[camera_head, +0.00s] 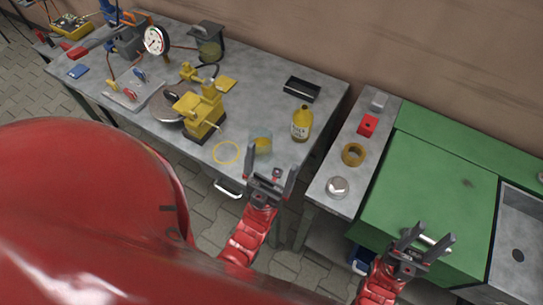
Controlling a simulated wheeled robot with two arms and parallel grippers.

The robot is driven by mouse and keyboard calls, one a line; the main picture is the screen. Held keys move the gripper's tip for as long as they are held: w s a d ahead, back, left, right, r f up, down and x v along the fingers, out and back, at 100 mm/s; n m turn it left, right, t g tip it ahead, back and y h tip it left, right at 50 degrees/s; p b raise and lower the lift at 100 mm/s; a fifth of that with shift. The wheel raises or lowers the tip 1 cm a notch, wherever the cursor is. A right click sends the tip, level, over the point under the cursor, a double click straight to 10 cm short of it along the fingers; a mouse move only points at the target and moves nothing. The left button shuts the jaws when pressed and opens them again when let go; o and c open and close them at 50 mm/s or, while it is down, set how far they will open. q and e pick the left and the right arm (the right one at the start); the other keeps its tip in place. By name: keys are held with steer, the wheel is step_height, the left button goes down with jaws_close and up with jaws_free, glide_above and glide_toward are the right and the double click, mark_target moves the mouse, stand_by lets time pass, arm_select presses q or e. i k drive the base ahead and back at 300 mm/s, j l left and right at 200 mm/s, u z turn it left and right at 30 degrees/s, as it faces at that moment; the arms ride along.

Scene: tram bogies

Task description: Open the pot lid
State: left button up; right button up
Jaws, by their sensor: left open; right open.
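A wide green lid-like cover (430,195) lies flat at the right, shut as far as I can see. I cannot tell for sure that it is the pot lid. A pale bar handle (436,244) shows near its front edge. My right gripper (435,233) is open at this handle, which appears between its fingers; I cannot tell whether they touch. My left gripper (271,162) is open and empty at the front edge of the grey table, just in front of a clear cup with yellow contents (262,145).
The grey table (270,95) holds a yellow device (200,112), a yellow bottle (301,123), a black tray (302,89) and a gauge (156,40). A narrow bench (330,208) carries a silver hex part (337,186). A sink (515,240) is far right.

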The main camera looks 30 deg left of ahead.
mark_target(205, 31)
steer(key=u, duration=1.35)
steer(key=i+j+z, duration=0.1)
steer(key=j, duration=0.25)
steer(key=i+j+z, duration=0.1)
steer(key=j, duration=0.25)
